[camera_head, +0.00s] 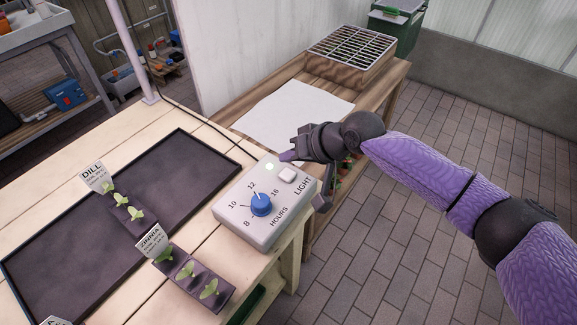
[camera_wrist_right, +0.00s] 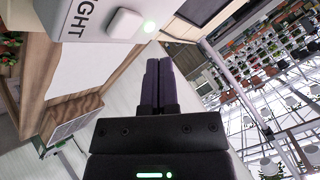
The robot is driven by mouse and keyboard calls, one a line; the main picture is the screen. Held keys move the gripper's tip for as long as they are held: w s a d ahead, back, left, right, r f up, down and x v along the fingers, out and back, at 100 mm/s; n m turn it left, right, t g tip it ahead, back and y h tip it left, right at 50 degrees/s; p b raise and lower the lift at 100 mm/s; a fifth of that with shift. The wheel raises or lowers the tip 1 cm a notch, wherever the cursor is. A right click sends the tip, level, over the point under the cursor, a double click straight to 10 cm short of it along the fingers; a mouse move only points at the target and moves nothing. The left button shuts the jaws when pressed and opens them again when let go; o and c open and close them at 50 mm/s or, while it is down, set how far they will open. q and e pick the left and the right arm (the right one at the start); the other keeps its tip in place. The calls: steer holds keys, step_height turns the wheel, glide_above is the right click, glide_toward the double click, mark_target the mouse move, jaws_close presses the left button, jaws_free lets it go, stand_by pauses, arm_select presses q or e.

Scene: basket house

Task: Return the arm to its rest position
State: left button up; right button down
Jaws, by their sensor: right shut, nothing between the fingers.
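My right gripper (camera_head: 287,156) is in the head view, just above the far edge of the light timer box (camera_head: 236,221). Its fingers are shut with nothing between them. In the right wrist view my right gripper (camera_wrist_right: 158,65) shows its two dark fingers together, beside the white button (camera_wrist_right: 124,24) and the lit green light. The timer box has a blue dial (camera_head: 261,204) and a pale button (camera_head: 287,174). I cannot tell from the pictures whether the fingertips touch the box. My purple right arm reaches in from the right. My left gripper is not in view.
A black tray (camera_head: 176,156) lies on the wooden table, with dill seedlings (camera_head: 122,199) and zinnia seedlings (camera_head: 187,271) in dark cell packs. Paved floor (camera_head: 470,120) is open at right.

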step_height(320, 180, up, 4)
steer(key=shift+p, duration=1.25)
steer(key=shift+f, duration=0.2)
